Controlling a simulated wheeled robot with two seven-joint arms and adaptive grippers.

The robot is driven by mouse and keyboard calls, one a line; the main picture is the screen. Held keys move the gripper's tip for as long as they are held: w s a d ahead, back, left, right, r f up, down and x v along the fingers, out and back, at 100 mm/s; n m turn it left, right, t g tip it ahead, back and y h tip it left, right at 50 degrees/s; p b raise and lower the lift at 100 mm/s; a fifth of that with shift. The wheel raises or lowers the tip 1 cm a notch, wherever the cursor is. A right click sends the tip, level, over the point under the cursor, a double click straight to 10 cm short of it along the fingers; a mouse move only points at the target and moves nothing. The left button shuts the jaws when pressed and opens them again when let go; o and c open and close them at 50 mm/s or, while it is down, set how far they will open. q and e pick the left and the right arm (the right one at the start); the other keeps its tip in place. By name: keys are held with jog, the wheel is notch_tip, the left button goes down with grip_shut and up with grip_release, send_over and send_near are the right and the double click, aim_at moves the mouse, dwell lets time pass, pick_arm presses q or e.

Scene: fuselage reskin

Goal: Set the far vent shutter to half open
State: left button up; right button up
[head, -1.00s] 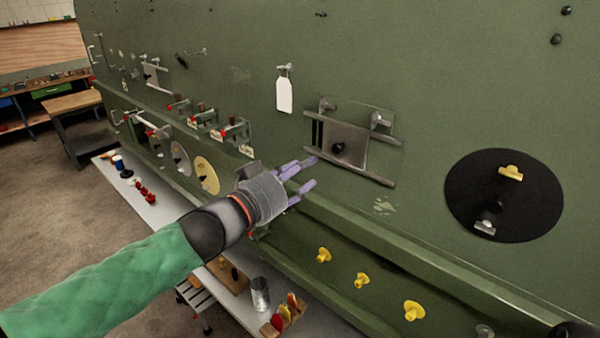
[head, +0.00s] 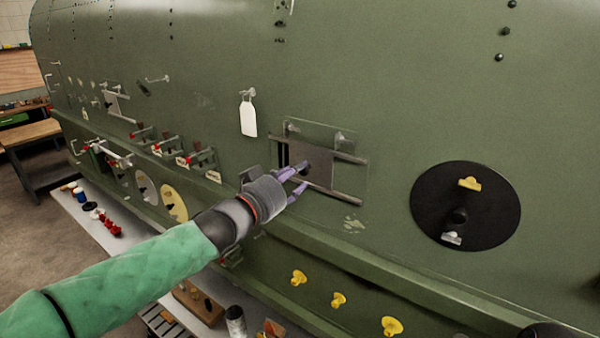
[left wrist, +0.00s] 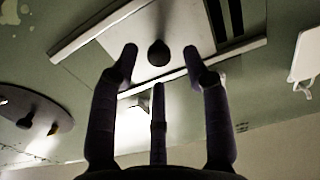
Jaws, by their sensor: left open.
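A vent shutter, a grey sliding plate (head: 318,157) between two slanted rails, is on the green fuselage wall in front of my left gripper (head: 299,181). Its dark round knob shows in the left wrist view (left wrist: 158,52). Dark vent slots (left wrist: 228,14) show at one side of the plate, the left side in the head view. My left gripper is open, its fingers spread around the knob's line and pointing at the plate; I cannot tell whether they touch it. A similar smaller shutter (head: 111,102) is farther along the wall at left. My right gripper is not in view.
A white tag (head: 248,119) hangs left of the near shutter. A black round cover (head: 465,206) with yellow and grey clips is at right. Red-handled latches (head: 164,143) line the ledge at left. Yellow knobs (head: 338,300) sit below the ledge.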

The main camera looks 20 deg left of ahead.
aim_at(307, 168)
pick_arm(q)
jog(key=shift+x, duration=1.35)
jog(key=shift+r, duration=0.15)
grip_shut()
